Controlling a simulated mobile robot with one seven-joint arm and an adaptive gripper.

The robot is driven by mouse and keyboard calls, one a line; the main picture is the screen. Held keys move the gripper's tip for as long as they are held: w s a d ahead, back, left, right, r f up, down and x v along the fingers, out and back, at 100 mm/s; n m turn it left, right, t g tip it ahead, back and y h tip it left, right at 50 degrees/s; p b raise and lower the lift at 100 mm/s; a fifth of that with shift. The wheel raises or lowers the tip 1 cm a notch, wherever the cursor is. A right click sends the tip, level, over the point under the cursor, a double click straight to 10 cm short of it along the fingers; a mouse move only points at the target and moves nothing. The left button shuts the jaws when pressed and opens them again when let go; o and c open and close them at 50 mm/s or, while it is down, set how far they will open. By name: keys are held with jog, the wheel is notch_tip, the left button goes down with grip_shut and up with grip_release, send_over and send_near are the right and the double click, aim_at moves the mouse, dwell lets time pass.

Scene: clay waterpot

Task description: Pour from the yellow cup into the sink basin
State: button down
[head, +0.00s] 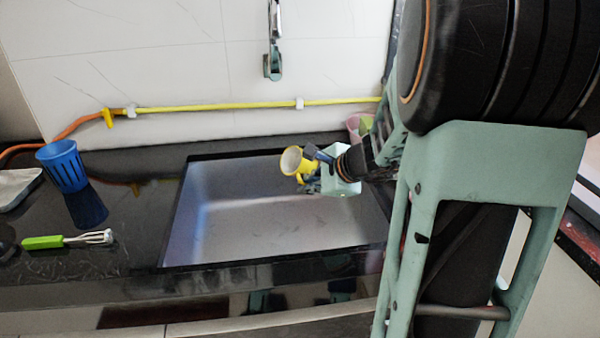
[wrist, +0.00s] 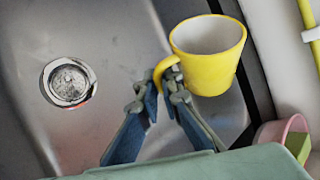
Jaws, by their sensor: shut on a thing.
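The yellow cup (head: 292,161) has a pale inside and is held over the back right part of the sink basin (head: 215,225). In the head view its mouth faces left toward the camera, so it looks tilted. In the wrist view the yellow cup (wrist: 210,70) shows its open mouth and its handle. My gripper (head: 312,168) is shut on the cup's handle; both fingers of my gripper (wrist: 168,88) meet around it in the wrist view. No liquid shows in the cup or falling from it. The metal basin (wrist: 110,30) has a round drain (wrist: 69,82).
A yellow pipe (head: 220,106) runs along the back wall. A pink container (head: 355,126) stands behind my arm. A faucet (head: 273,50) hangs above.

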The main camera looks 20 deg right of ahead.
jog(key=shift+r+y+p, duration=0.25)
jog(key=shift+y+p, duration=0.05)
jog(key=shift+p, duration=0.1)
jog(key=shift+a+f+p, duration=0.1)
jog(key=shift+p, duration=0.2)
